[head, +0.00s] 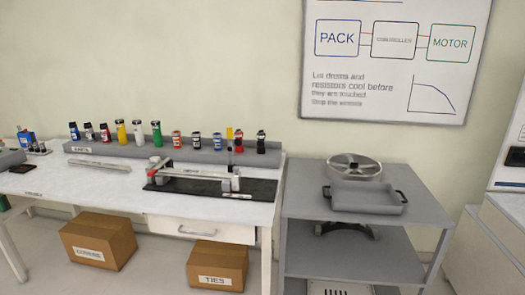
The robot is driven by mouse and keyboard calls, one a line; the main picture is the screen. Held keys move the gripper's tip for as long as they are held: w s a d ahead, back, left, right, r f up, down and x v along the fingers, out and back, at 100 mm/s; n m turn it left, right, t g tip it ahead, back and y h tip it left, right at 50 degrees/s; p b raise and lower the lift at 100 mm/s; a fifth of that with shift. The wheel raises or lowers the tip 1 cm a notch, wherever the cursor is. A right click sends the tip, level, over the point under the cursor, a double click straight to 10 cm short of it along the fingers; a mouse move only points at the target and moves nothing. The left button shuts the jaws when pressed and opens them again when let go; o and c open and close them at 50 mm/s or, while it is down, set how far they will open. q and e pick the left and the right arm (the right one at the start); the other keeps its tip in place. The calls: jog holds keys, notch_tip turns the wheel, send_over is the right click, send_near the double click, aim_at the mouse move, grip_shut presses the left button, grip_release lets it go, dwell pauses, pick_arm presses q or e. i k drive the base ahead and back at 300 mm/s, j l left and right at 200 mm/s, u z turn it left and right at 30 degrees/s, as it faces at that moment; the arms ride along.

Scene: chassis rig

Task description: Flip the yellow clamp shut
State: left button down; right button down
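A small upright yellow piece (229,133), apparently the handle of the yellow clamp, stands near the right end of the chassis rig. A thin dark stem shows below it. The grey rail of the rig (195,174) lies over a black mat (262,189) on the white workbench. The clamp is small here and overlaps the row of cylinders behind it, so its base and jaw are hard to make out. Neither of my grippers is in view.
A grey rack (110,149) with several coloured cylinders runs along the back of the bench. A grey cart (300,197) to the right bears a tray (365,208) and a round metal wheel (355,165). Cardboard boxes (98,240) stand below the bench. The bench's front left is mostly clear.

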aim_at(229, 130)
jog(key=i+l, duration=0.2)
jog(key=i, duration=0.3)
jog(key=i+l, duration=0.25)
jog(key=i, duration=0.2)
jog(key=i+l, duration=0.2)
jog(key=i, duration=0.3)
jog(key=i+l, duration=0.2)
jog(key=i, duration=0.25)
